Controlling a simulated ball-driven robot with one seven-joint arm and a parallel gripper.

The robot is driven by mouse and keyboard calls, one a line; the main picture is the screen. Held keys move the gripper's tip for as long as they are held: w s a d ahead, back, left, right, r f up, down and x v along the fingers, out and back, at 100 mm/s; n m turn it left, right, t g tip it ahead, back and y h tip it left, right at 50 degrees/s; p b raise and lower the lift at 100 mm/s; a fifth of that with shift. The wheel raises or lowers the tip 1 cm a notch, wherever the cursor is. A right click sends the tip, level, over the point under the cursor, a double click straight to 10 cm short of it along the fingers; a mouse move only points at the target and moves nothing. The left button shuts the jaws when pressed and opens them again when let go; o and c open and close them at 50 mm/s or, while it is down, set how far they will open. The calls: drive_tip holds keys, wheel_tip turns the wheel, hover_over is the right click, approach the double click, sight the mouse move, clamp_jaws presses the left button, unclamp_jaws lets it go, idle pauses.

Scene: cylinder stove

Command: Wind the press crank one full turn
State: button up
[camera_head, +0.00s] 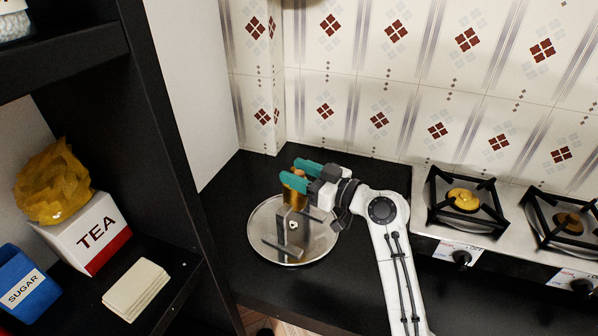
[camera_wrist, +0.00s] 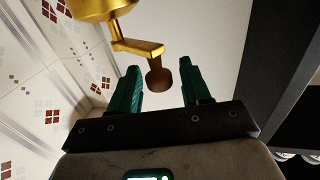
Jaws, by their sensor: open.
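The press (camera_head: 293,222) stands on a round silver plate on the black counter, with a metal body and a gold upper part (camera_head: 292,196). In the wrist view its gold crank arm (camera_wrist: 138,46) reaches from a gold hub (camera_wrist: 100,8) to a brown knob (camera_wrist: 161,78). My gripper (camera_head: 296,174) is at the top of the press, coming from the right. In the wrist view its teal fingers (camera_wrist: 160,66) are open, one on each side of the knob, with visible gaps. The fingers and gripper body hide much of the crank in the head view.
The round plate (camera_head: 318,249) has bare room around the press. A stove with burners (camera_head: 464,199) is to the right. A dark shelf at left holds a tea box (camera_head: 98,236), a sugar box (camera_head: 22,287) and a pale stack (camera_head: 136,289). A tiled wall (camera_head: 400,95) stands behind.

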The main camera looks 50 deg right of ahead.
drive_tip(key=shift+c, duration=0.2)
clamp_jaws()
drive_tip(key=shift+w+a+m+h+p, duration=0.25)
drive_tip(key=shift+a+m+h+p, duration=0.15)
drive_tip(key=shift+m+h+p, duration=0.5)
drive_tip(key=shift+w+m+h+p, duration=0.15)
drive_tip(key=shift+m+h+p, duration=0.35)
drive_tip(key=shift+h, duration=0.6)
drive_tip(key=shift+o, duration=0.2)
unclamp_jaws()
